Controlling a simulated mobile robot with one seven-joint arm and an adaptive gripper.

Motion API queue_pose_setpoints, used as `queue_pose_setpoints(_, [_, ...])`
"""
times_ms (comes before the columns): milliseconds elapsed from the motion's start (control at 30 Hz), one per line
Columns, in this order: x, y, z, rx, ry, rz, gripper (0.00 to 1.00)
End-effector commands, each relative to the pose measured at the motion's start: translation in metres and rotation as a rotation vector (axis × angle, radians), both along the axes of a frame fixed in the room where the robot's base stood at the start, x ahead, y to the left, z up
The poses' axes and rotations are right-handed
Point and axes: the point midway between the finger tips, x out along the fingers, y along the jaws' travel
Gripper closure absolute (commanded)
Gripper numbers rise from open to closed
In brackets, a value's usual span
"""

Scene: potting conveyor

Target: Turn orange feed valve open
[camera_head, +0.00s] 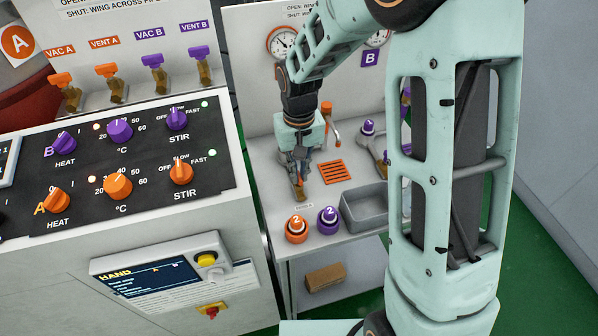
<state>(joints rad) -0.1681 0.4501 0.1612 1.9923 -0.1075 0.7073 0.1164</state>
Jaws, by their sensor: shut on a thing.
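My gripper (298,178) points down over the bench behind the control console. Its fingers are shut on top of a small brass valve body (299,192), which I take to be the orange feed valve. The fingers hide the valve's wing, so its colour and its angle to the pipe cannot be seen. A small label (304,206) lies in front of the valve, too small to read.
Orange (296,230) and purple (328,220) jars marked 2 stand in front of the valve, beside a grey tray (365,209). An orange grate (335,171) lies to its right. An orange-topped upright fitting (327,108) stands behind. The console (120,170) borders the left.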

Motion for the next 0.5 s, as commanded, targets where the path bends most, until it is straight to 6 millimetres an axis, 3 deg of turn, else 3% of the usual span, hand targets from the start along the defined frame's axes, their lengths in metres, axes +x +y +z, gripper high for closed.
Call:
queue_pose_setpoints(267, [0.0007,0.0004,0.0010,0.001,-0.002,0.001,1.00])
queue_pose_setpoints(300, [0.0007,0.0004,0.0009,0.001,-0.002,0.001,0.88])
queue_pose_setpoints(400, [0.0005,0.0004,0.0008,0.001,-0.002,0.001,0.77])
queue_pose_setpoints(500, [0.0004,0.0002,0.0005,0.000,-0.001,0.001,0.75])
